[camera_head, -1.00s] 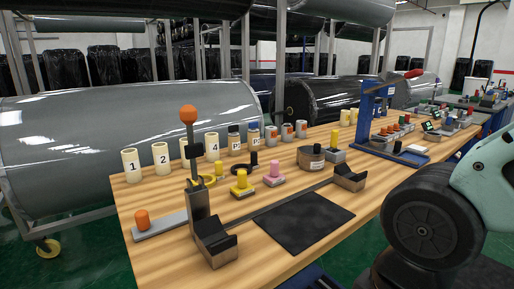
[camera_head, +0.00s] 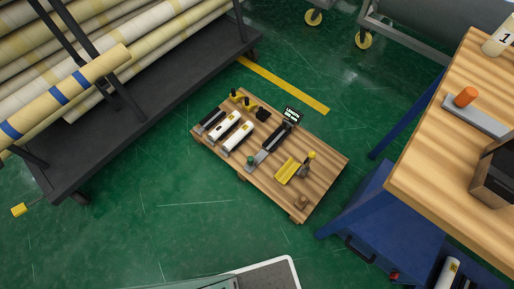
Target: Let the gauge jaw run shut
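A low wooden platform (camera_head: 325,172) stands on the green floor. On the workbench (camera_head: 440,150) at right, an orange knob (camera_head: 466,96) sits on a grey metal bar (camera_head: 478,118), near a dark block (camera_head: 495,174) cut by the picture edge. My gripper is not in view.
White rolls (camera_head: 236,137) and a yellow tray (camera_head: 288,170) are also on the platform. A dark rack (camera_head: 150,85) with long wrapped rolls (camera_head: 75,85) fills the upper left. A blue cabinet (camera_head: 375,215) stands under the workbench. Green floor left of the platform is clear.

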